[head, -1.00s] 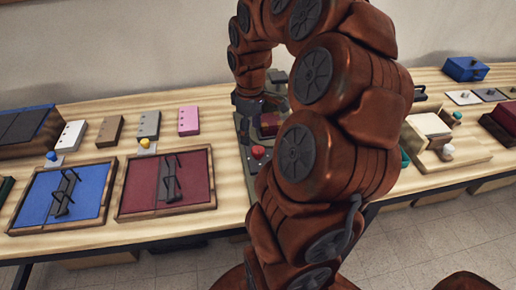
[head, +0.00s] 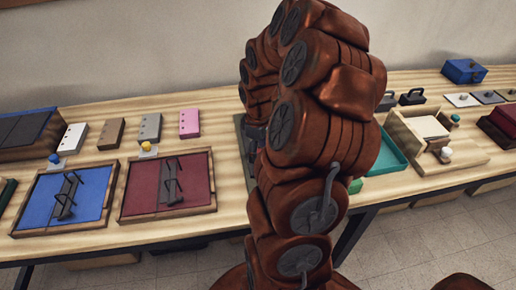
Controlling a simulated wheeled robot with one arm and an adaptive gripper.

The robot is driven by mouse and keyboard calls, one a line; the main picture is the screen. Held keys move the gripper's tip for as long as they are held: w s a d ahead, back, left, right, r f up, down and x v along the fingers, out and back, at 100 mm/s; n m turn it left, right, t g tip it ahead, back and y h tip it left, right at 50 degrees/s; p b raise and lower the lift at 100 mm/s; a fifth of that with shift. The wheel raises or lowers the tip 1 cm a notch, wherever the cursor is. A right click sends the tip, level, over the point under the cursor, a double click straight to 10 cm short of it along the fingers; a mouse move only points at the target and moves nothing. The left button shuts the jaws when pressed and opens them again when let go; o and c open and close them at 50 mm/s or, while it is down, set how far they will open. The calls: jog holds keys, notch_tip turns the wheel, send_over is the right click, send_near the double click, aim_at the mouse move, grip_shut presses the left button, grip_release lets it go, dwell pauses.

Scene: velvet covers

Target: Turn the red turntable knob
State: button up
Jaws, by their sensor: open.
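My gripper (head: 256,135) shows only as a small dark grey part at the middle of the table, low over a grey-green board (head: 240,124). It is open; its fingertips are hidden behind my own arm. The red knob is hidden behind my arm now. In the earlier head view it is a small red knob near the front of that board. Whether my gripper touches it cannot be seen.
Left of the board lie a blue panel (head: 92,196) and a dark red panel (head: 144,189) with black handles. Behind them stand several small blocks, one pink (head: 189,123). On the right are a teal tray (head: 391,158) and a wooden box (head: 409,126).

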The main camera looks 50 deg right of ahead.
jog(key=c, duration=1.1)
jog(key=shift+c, duration=0.2)
jog(key=shift+f+b, duration=0.1)
jog(key=shift+b, duration=0.3)
jog(key=m+b, duration=0.2)
jog(key=b, duration=0.1)
jog(key=shift+f+m, duration=0.15)
jog(key=shift+m, duration=0.25)
jog(key=m+b, duration=0.5)
jog(key=shift+m, duration=0.3)
jog(key=m+b, duration=0.2)
jog(key=m, duration=0.2)
jog(key=shift+b, duration=0.4)
jog(key=m+b, duration=0.1)
jog(key=m, duration=0.4)
jog(key=shift+r, duration=0.2)
